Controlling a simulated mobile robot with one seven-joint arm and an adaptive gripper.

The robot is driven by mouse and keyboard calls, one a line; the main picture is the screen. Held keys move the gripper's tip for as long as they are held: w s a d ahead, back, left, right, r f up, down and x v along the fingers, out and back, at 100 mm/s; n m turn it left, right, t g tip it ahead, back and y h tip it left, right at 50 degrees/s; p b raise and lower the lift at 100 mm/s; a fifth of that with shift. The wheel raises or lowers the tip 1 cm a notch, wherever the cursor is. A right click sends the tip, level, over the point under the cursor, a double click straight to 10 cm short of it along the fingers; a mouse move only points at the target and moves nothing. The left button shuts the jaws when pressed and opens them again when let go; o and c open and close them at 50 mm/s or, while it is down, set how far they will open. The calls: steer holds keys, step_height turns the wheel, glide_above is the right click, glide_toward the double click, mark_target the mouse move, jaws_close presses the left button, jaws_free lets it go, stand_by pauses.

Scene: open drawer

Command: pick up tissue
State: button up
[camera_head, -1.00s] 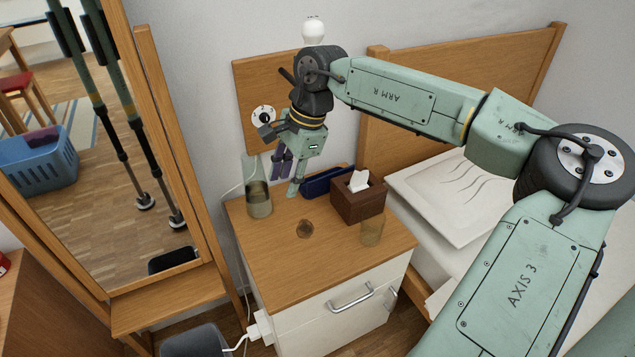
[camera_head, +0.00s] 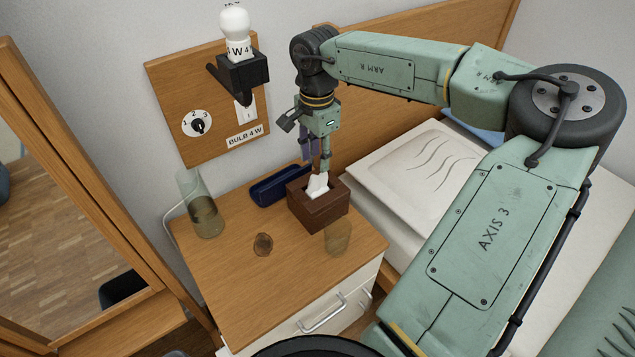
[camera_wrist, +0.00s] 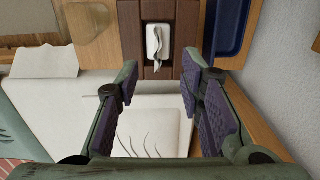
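A white tissue (camera_head: 318,184) sticks up from a dark brown wooden tissue box (camera_head: 326,215) on the bedside cabinet. In the wrist view the tissue (camera_wrist: 159,42) stands in the slot of the box (camera_wrist: 188,36), just beyond the fingertips. My gripper (camera_head: 317,160) points down above and behind the box in the head view. In the wrist view its two purple-padded fingers (camera_wrist: 161,72) are wide apart with nothing between them touching either pad. The exact height gap to the tissue cannot be told.
On the cabinet top (camera_head: 232,280) are a blue tray (camera_head: 280,186) left of the box, a glass vase (camera_head: 205,215), a small brown coaster (camera_head: 263,244) and an amber glass (camera_head: 338,237) close in front of the box. A pillow (camera_head: 415,170) lies right. A bulb panel (camera_head: 175,95) hangs behind.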

mark_target(317, 173)
steer(key=shift+s+f+p, duration=0.15)
steer(key=shift+f+p, duration=0.5)
steer(key=shift+f, duration=2.35)
steer(key=shift+c, duration=0.5)
jaws_close()
steer(key=shift+r, duration=0.1)
